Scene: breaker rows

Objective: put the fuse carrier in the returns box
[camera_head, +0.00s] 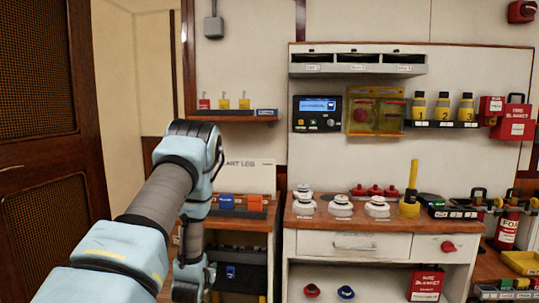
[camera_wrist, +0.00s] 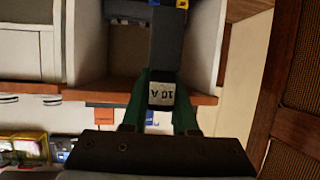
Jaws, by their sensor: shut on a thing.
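In the wrist view my gripper (camera_wrist: 161,82) has its green fingers shut on a dark fuse carrier (camera_wrist: 161,96) with a pale label reading "10 A", upside down in the picture. A dark block stands straight beyond the label; I cannot tell whether it is all part of the carrier. In the head view my arm reaches down in front of the left cabinet, and the gripper tips and carrier are out of sight. I cannot pick out the returns box for sure, as the small labels are unreadable.
An open lower shelf with dark bins (camera_head: 236,271) is beside my arm. Above it a wooden top (camera_head: 248,222) carries orange and blue pieces. The white workbench (camera_head: 352,247) stands right. Yellow trays (camera_head: 522,262) are at the far right. A brown door (camera_wrist: 292,90) is close in the wrist view.

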